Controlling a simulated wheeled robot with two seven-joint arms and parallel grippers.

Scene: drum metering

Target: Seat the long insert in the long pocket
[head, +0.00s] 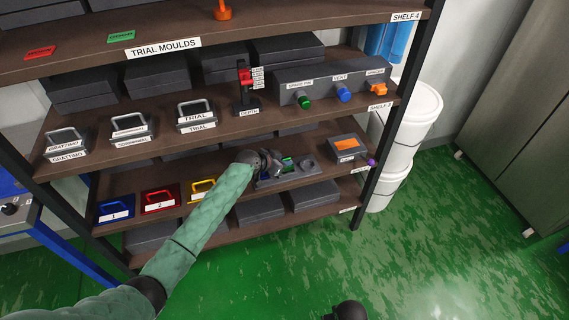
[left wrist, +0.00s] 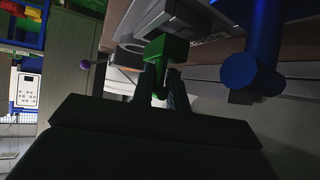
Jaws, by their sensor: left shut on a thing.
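My left gripper (head: 278,162) reaches in to the lower shelf, over a grey block with pockets (head: 298,176). In the left wrist view the fingers (left wrist: 163,88) are shut on a green T-shaped piece (left wrist: 167,48). A bit of green (head: 288,160) also shows at the fingertips in the head view. I cannot tell whether this piece is the long insert, or whether it touches the block. A blue rounded piece (left wrist: 250,75) stands beside the gripper in the left wrist view. The long pocket cannot be made out.
Handled blue (head: 115,207), red (head: 160,199) and yellow (head: 202,190) blocks stand left of the grey block. A grey box with an orange top (head: 346,143) and a purple knob (head: 371,161) is to the right. The shelf above (head: 215,144) overhangs the work area.

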